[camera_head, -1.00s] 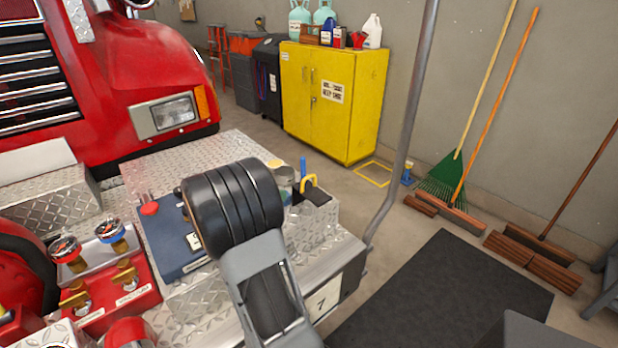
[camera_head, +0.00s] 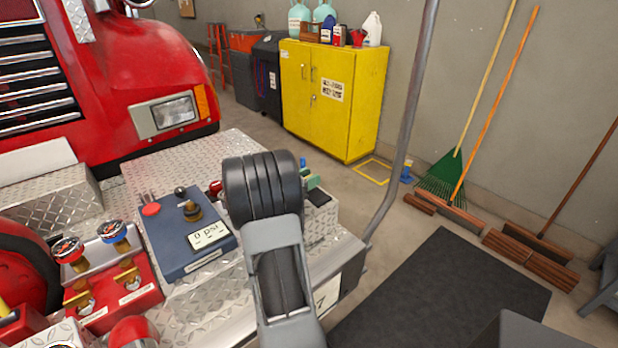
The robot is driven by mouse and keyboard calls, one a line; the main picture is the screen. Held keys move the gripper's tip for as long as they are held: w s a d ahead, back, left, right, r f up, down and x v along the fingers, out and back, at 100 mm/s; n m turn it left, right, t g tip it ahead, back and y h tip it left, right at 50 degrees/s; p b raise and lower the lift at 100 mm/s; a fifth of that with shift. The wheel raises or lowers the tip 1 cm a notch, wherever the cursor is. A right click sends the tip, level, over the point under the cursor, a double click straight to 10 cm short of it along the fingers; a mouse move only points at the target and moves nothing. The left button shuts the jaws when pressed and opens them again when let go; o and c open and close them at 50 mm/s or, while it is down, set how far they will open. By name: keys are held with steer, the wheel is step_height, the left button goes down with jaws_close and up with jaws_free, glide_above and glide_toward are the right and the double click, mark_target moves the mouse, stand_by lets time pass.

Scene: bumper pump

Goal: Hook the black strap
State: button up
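I cannot make out a black strap or a hook for it in the head view. My own arm, with its dark ribbed joint and grey link, stands in front of the bumper deck and hides part of it. My gripper does not show; it may be hidden behind the arm. The diamond-plate bumper deck (camera_head: 190,160) reaches from the red truck towards me. On it sits a blue box (camera_head: 185,235) with a "0 psi" label, a red button and a dark knob. Small red (camera_head: 215,188) and green (camera_head: 312,181) pieces show beside my arm; I cannot tell what they are.
A red panel (camera_head: 120,300) with gauges and brass valves is at the left. A grey pole (camera_head: 400,150) rises at the deck's right corner. A yellow cabinet (camera_head: 330,100) and brooms (camera_head: 500,95) stand behind. The dark floor mat (camera_head: 440,290) is clear.

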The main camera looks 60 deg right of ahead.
jaws_close()
stand_by(0.5)
